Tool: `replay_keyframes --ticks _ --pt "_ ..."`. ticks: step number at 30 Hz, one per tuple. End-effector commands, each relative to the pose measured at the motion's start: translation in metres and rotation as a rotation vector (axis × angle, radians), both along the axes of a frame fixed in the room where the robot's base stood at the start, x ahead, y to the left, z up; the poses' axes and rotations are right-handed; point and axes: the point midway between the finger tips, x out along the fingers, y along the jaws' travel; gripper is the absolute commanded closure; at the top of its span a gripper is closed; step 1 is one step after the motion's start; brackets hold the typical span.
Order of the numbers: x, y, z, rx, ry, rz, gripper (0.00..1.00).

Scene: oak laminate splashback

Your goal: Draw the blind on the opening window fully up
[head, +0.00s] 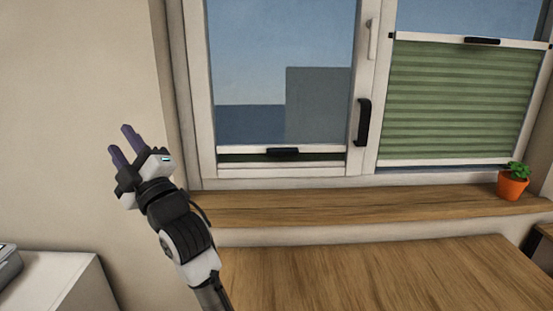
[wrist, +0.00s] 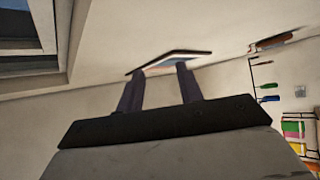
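The opening window is the left sash (head: 211,90) in the head view, with a black handle (head: 363,122) on its right side; it looks closed. Its green pleated blind (head: 240,158) is folded into a thin strip at the bottom of the glass. The blind's white rail (head: 235,151) lies just above that strip and carries a black grip (head: 283,152). My gripper (head: 120,139) is left of the window in front of the wall, apart from the blind. Its fingers are spread and empty, as the wrist view also shows (wrist: 159,69).
The right window's green blind (head: 460,100) covers most of its glass, with a black grip (head: 482,41) on its top rail. A potted plant (head: 513,184) stands on the wooden sill (head: 330,206). A wooden tabletop (head: 400,275) lies below. A white cabinet (head: 60,285) stands lower left.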

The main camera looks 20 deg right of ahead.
Motion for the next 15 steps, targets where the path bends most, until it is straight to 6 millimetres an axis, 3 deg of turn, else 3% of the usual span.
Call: replay_keyframes --ticks 1,4,9,12,15 --pt "0.020 -0.045 -0.015 -0.064 0.034 -0.098 0.64" --pt "0.044 -0.127 -0.041 -0.206 0.107 -0.254 0.64" --pt "0.046 -0.258 -0.081 -0.424 0.231 -0.442 0.64" --pt "0.034 -0.316 -0.098 -0.519 0.287 -0.506 0.64" --pt "0.021 -0.354 -0.109 -0.586 0.324 -0.541 0.64"
